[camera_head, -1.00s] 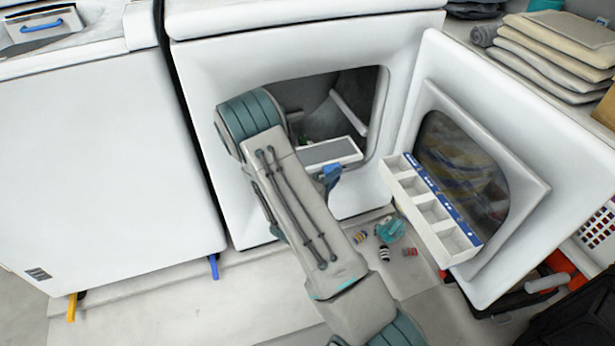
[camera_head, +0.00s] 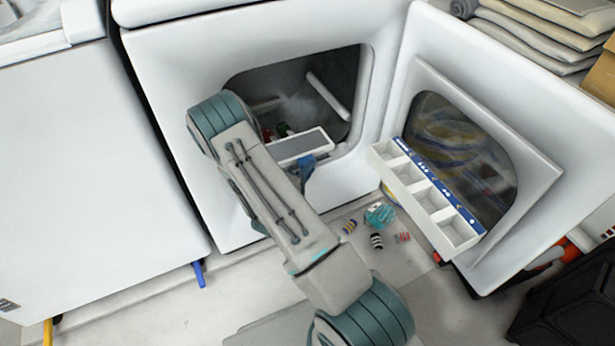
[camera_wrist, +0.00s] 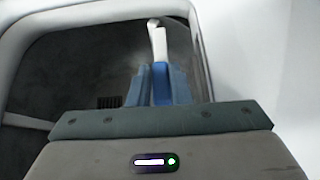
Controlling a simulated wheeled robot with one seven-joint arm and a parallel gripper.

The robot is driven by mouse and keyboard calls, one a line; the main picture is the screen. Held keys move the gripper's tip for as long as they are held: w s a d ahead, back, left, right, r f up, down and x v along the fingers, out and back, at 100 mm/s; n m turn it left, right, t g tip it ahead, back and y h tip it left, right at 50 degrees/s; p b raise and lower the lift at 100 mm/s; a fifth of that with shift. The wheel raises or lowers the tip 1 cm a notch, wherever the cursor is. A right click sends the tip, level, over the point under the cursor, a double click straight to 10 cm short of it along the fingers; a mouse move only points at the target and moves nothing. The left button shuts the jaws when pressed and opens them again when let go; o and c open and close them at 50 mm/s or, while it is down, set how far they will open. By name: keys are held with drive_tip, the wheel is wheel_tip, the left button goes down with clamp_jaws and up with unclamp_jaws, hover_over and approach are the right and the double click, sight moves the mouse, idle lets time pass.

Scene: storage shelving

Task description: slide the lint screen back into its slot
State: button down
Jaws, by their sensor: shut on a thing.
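The lint screen (camera_head: 300,147) is a white frame with a grey panel. It is in the lower part of the dryer's open doorway (camera_head: 352,135), close to the bottom lip. My gripper (camera_head: 308,168) is at its near side, partly hidden behind my forearm. In the wrist view my gripper (camera_wrist: 160,85) is shut on the screen's blue handle (camera_wrist: 161,86), and the white screen (camera_wrist: 157,42) shows almost edge-on beyond the fingers. I cannot make out the slot clearly; a small dark grille (camera_wrist: 108,101) shows left of the fingers.
The dryer door (camera_head: 490,130) stands open at right, with a white compartment tray (camera_head: 450,235) in front of it. Batteries (camera_head: 376,241) and a teal item (camera_head: 379,214) lie on the floor below. A white machine (camera_head: 90,170) stands at left. Small items (camera_head: 283,130) sit inside the drum.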

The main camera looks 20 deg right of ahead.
drive_tip(key=shift+f, duration=1.05)
drive_tip(key=shift+f+b, duration=0.55)
drive_tip(key=shift+b, duration=0.2)
drive_tip(key=c, duration=1.3)
unclamp_jaws()
drive_tip(key=shift+c, duration=0.2)
drive_tip(key=shift+r, duration=0.1)
